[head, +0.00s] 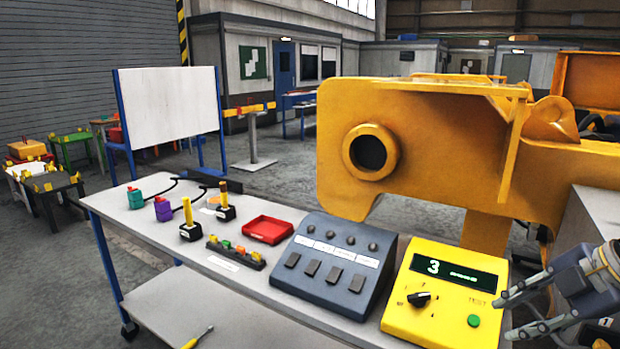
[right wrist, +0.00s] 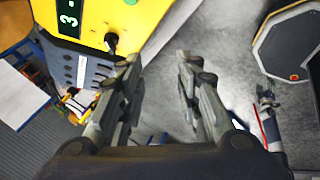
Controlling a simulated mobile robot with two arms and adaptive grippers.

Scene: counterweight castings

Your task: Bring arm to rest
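My right gripper (head: 506,318) is at the right edge of the head view, beside the yellow tester (head: 445,293) and apart from it. Its two fingers are spread with nothing between them. The right wrist view shows the same open fingers (right wrist: 158,62), with grey floor in the gap. A small dark gripper (right wrist: 266,93), which looks like my left one, is at the right of the right wrist view. It is too small to tell open from shut. No left arm shows in the head view.
The bench (head: 190,243) carries a grey switch box (head: 333,265), a red tray (head: 268,230), joysticks and connectors. A large yellow casting (head: 430,140) stands behind it. A whiteboard (head: 168,105) stands at the left. Open floor lies beyond the bench.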

